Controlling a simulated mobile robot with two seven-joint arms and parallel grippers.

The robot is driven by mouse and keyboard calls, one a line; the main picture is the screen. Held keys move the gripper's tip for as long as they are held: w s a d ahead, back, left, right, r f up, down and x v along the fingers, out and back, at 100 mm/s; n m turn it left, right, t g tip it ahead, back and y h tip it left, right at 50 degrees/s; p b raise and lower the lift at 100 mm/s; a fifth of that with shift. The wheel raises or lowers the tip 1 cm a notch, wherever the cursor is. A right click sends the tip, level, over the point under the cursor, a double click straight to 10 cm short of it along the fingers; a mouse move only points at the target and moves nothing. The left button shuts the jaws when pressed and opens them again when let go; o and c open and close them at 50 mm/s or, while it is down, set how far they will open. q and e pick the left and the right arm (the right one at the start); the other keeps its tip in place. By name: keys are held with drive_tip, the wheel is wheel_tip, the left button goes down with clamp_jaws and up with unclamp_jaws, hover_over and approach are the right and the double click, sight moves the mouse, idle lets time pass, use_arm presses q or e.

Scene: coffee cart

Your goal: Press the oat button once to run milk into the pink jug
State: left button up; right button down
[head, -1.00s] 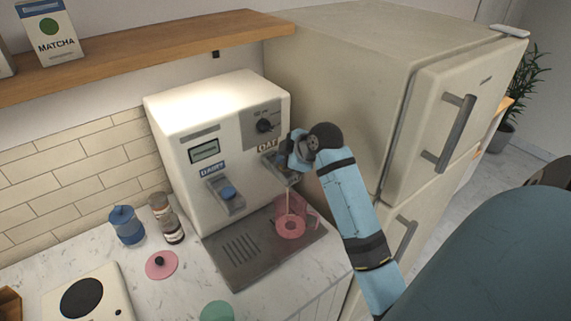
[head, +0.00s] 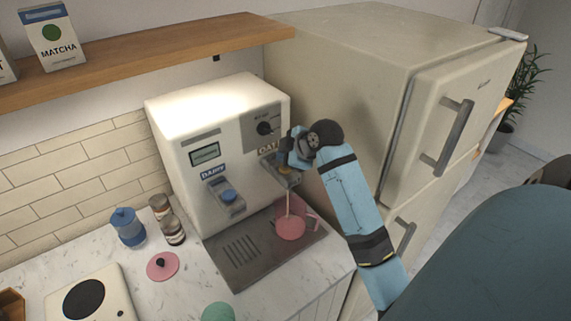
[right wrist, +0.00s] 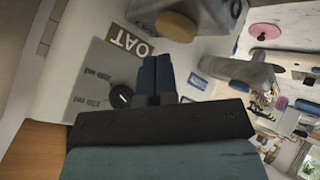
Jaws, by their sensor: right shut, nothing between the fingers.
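The white milk machine (head: 225,115) stands on the counter. Its OAT label (head: 267,150) is partly behind my right gripper (head: 283,157). The yellowish oat button (head: 286,168) shows just below the gripper; in the right wrist view, the round button (right wrist: 178,25) is apart from the fingertips. My right gripper is shut and empty, close to the machine front. A thin pale stream (head: 289,201) runs from the oat spout into the pink jug (head: 290,229), which stands upright on the drip tray (head: 245,266), handle to the right. My left gripper is out of view.
The dairy lever with its blue button (head: 228,196) is left of the oat side. The fridge (head: 350,75) is close on the right, and a wooden shelf (head: 150,55) is above.

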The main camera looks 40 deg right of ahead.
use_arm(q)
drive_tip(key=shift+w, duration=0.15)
use_arm(e)
drive_tip(key=shift+r, duration=1.3)
wheel_tip(320, 180, up, 2)
drive_tip(key=shift+r, duration=0.2)
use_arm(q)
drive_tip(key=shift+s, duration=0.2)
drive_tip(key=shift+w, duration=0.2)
